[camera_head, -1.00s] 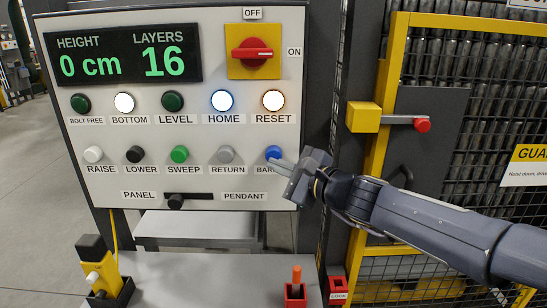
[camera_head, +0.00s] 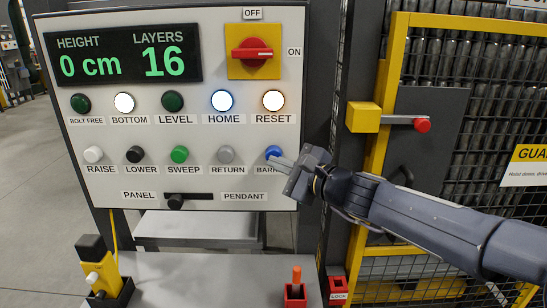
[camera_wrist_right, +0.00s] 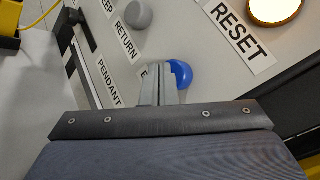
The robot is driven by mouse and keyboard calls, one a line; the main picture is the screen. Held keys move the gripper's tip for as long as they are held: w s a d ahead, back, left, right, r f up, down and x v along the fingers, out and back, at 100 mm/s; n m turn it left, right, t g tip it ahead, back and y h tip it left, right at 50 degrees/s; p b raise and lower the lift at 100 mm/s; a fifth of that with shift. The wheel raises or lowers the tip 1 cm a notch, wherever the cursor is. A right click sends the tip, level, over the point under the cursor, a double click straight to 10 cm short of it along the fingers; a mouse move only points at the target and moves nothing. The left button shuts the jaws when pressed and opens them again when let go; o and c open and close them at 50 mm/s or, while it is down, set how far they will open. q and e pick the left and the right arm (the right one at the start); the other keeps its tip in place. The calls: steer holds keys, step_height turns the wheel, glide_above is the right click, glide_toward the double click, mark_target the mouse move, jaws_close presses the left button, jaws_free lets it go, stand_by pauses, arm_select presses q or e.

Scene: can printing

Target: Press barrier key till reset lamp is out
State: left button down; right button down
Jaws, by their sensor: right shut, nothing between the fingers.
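The blue barrier key (camera_head: 273,152) is at the lower right of the white control panel (camera_head: 220,60), its label partly hidden by my gripper. It also shows in the right wrist view (camera_wrist_right: 182,74). My right gripper (camera_head: 279,162) is shut and empty, its fingertips at the key's lower edge; I cannot tell whether they touch it. The reset lamp (camera_head: 273,100) above the key is lit white with an orange rim, and its edge shows in the right wrist view (camera_wrist_right: 274,8). My left gripper is not in view.
The display (camera_head: 122,55) reads 0 cm and 16 layers. The bottom lamp (camera_head: 124,102) and home lamp (camera_head: 222,100) are lit. The return key (camera_head: 226,155) is left of the blue key. A yellow-framed guard gate (camera_head: 375,150) stands at right. A yellow pendant (camera_head: 98,265) stands below.

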steer(key=shift+w, duration=0.85)
stand_by(0.6)
steer(key=shift+s, duration=0.15)
steer(key=shift+s+b, duration=0.5)
steer(key=shift+s, duration=0.65)
steer(key=s+b, duration=0.2)
steer(key=s, duration=0.3)
stand_by(0.5)
